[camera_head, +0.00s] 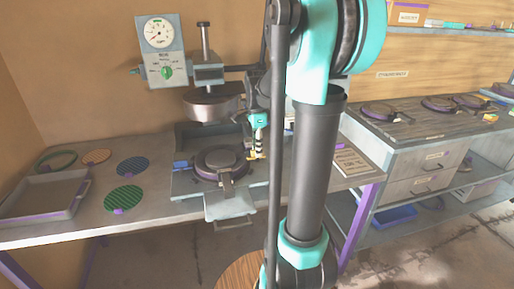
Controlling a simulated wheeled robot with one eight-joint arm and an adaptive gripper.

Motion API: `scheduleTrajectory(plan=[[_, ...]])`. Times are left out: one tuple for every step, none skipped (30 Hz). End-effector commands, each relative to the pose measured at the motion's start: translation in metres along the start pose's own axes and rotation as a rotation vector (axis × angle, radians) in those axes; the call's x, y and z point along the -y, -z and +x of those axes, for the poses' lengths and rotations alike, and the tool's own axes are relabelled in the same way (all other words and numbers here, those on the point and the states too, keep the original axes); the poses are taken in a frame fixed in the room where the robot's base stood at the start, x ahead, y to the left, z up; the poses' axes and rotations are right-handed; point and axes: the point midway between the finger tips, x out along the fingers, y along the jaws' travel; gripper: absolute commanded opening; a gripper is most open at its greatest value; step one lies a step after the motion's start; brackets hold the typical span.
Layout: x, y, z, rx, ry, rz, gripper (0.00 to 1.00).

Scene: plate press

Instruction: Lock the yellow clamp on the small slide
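The yellow clamp (251,155) is a small piece at the right side of the press bed, beside the round dark mould. The small slide (229,206) looks to be the grey metal plate that sticks out at the front of the bed; which part bears that name is not certain. My gripper (259,150) points down behind my arm, with its tips at or very close to the yellow clamp. Contact cannot be told, and the fingers are too small to tell open from shut. My arm hides the area to the right of the clamp.
The press head (207,103) hangs above the round mould (219,163). A gauge box (162,50) is on the wall. Left on the table are a grey tray (14,208), a blue disc (133,166) and a green disc (124,197). A counter (435,132) with several moulds stands right.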

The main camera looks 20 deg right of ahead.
Motion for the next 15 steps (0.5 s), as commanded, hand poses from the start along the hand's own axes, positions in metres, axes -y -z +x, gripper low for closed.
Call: scheduleTrajectory(plan=[[0.000,0.000,-0.001,0.000,0.000,0.000,0.33],[0.000,0.000,-0.003,0.000,0.000,0.000,0.33],[0.000,0.000,-0.006,0.000,0.000,0.000,0.33],[0.000,0.000,-0.009,0.000,0.000,0.000,0.33],[0.000,0.000,-0.012,0.000,0.000,0.000,0.33],[0.000,0.000,-0.018,0.000,0.000,0.000,0.33],[0.000,0.000,-0.023,0.000,0.000,0.000,0.33],[0.000,0.000,-0.028,0.000,0.000,0.000,0.33],[0.000,0.000,-0.036,0.000,0.000,0.000,0.33],[0.000,0.000,-0.042,0.000,0.000,0.000,0.33],[0.000,0.000,-0.048,0.000,0.000,0.000,0.33],[0.000,0.000,-0.056,0.000,0.000,0.000,0.33],[0.000,0.000,-0.062,0.000,0.000,0.000,0.33],[0.000,0.000,-0.068,0.000,0.000,0.000,0.33],[0.000,0.000,-0.076,0.000,0.000,0.000,0.33]])
